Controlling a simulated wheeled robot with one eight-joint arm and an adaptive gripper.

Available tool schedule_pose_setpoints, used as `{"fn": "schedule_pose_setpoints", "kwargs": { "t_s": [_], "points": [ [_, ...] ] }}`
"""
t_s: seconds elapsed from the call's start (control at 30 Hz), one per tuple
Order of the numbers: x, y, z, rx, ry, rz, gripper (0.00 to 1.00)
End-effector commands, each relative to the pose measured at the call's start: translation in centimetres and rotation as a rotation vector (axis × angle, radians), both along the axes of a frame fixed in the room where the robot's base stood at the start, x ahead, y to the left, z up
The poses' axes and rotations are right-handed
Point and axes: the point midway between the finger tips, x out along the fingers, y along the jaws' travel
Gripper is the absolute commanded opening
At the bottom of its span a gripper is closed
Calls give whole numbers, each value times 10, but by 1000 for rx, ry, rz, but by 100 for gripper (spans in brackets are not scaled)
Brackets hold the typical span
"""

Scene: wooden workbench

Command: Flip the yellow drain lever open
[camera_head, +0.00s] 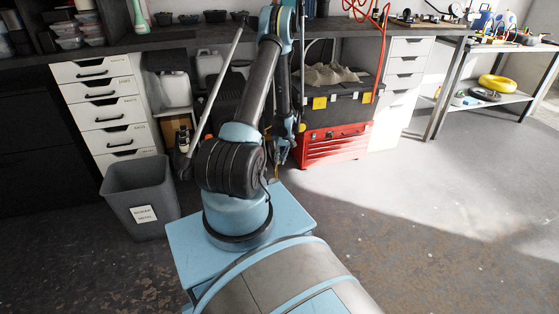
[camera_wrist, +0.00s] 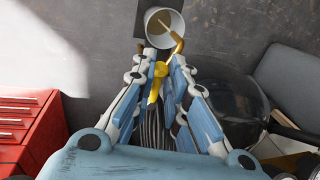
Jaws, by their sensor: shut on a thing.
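The yellow drain lever (camera_wrist: 155,84) shows in the wrist view between the two blue-and-white fingers of my gripper (camera_wrist: 163,62). My gripper is shut on it. A thin brass-coloured pipe (camera_wrist: 178,43) sticks out just beyond the fingertips. A white round cup (camera_wrist: 151,42) lies beyond the fingertips at the top, partly behind the pipe. In the head view my gripper (camera_head: 284,148) hangs low in front of the bench, and my arm and its joints hide most of the lever's surroundings.
A red tool chest (camera_head: 333,146) stands close to the right of my gripper; it also shows in the wrist view (camera_wrist: 27,125). A dark rounded tank (camera_wrist: 232,88) lies right of the fingers. A grey scrap bin (camera_head: 140,197) stands at left. The floor at right is clear.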

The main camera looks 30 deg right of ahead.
Motion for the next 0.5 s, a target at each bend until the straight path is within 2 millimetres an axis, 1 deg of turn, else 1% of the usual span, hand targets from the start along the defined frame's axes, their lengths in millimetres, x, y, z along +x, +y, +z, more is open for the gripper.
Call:
{"fn": "schedule_pose_setpoints", "kwargs": {
  "t_s": [0.07, 0.1, 0.13, 0.17, 0.5],
  "points": [
    [3, 0, 0, 0, -6, 2, 0],
    [3, 0, 0, 0, -6, 2, 18],
    [3, 0, 0, 0, -6, 2, 25],
    [3, 0, 0, 0, -5, 2, 28],
    [1, 0, 1, 0, -3, 2, 28]
  ]
}}
